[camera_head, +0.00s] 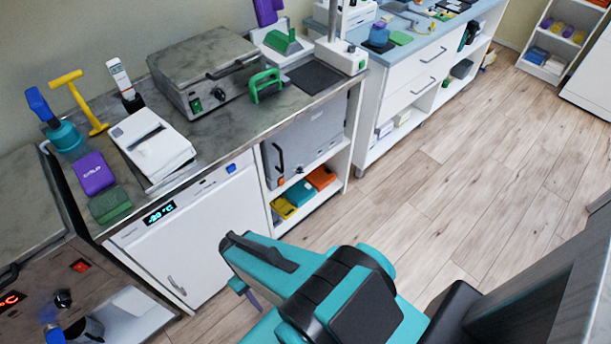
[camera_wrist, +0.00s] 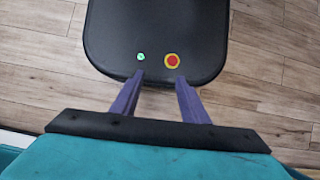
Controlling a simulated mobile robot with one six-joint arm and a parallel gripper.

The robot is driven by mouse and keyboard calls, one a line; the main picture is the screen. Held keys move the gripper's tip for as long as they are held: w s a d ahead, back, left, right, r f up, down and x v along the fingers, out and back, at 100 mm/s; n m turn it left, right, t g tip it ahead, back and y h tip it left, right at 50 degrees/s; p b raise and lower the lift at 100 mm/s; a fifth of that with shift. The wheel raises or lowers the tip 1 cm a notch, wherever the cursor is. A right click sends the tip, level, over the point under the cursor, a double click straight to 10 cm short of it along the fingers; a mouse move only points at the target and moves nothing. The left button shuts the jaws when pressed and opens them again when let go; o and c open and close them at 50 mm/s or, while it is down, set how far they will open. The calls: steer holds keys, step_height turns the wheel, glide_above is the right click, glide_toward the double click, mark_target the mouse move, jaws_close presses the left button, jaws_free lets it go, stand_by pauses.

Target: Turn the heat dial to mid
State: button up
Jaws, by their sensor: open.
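A black dial (camera_head: 63,299) sits on the front of a metal unit (camera_head: 25,280) at the lower left, near a red-lit switch and a red display ending in °C. Another black dial (camera_head: 219,94) is on the grey lidded box (camera_head: 205,70) on the counter, beside a green switch. No label shows which is the heat dial, and neither pointer setting is readable. My gripper (camera_wrist: 160,77) is open and empty, its purple fingers apart above my black base. In the head view, my gripper (camera_head: 246,291) is partly hidden by my arm, right of the lower-left unit and apart from it.
A white cabinet with a blue display (camera_head: 159,214) stands under the counter. A teal bottle (camera_head: 65,135), a purple box (camera_head: 93,173) and a white device (camera_head: 153,143) stand on the counter. Wooden floor (camera_head: 450,170) is clear at right.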

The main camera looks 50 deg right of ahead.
steer(key=w+d+f+m+t+y+b, duration=0.3)
steer(key=w+f+t+y+b, duration=0.3)
steer(key=w+b, duration=0.5)
steer(key=w+d+m+t+y+b, duration=0.1)
steer(key=w+d+t+y+b, duration=0.1)
steer(key=w+d+b, duration=0.3)
steer(key=m+t+h+b, duration=0.4)
steer(key=t+h+b, duration=0.4)
steer(key=t+b, duration=1)
glide_toward(303, 172)
steer(key=s+r+g+b, duration=0.2)
steer(key=s, duration=0.4)
steer(key=shift+w+f, duration=0.1)
steer(key=shift+w, duration=0.1)
steer(key=shift+w, duration=0.15)
steer(key=shift+w+a+b, duration=0.1)
steer(key=shift+w+b, duration=1.2)
steer(key=shift+w, duration=5.5)
